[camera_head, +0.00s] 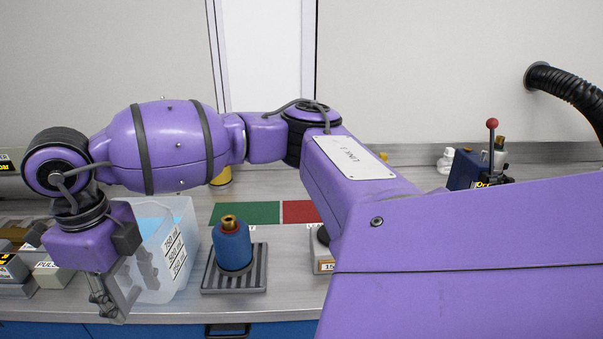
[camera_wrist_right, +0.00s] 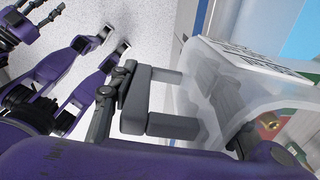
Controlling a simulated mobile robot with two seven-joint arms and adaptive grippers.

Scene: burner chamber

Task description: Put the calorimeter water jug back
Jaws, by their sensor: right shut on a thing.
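The water jug (camera_head: 185,262) is a clear, boxy container with blue water and volume labels on its side, at the left of the bench in the head view. It looks upright. Its upper left part is hidden by my right arm. My right gripper (camera_head: 118,291) is at its left side, shut on its handle. In the right wrist view the jug's wall (camera_wrist_right: 215,75) is close beside the right gripper (camera_wrist_right: 155,103). I cannot tell whether the jug's base touches the bench. My left gripper (camera_wrist_right: 38,20) shows at the wrist view's upper left, fingers apart and empty.
A blue cylinder with a brass top (camera_head: 232,246) stands on a ribbed plate (camera_head: 257,277) just right of the jug. Green (camera_head: 246,213) and red (camera_head: 299,211) mats lie behind. Grey boxes (camera_head: 50,276) sit left. A blue device with a red-knobbed lever (camera_head: 466,170) stands far right.

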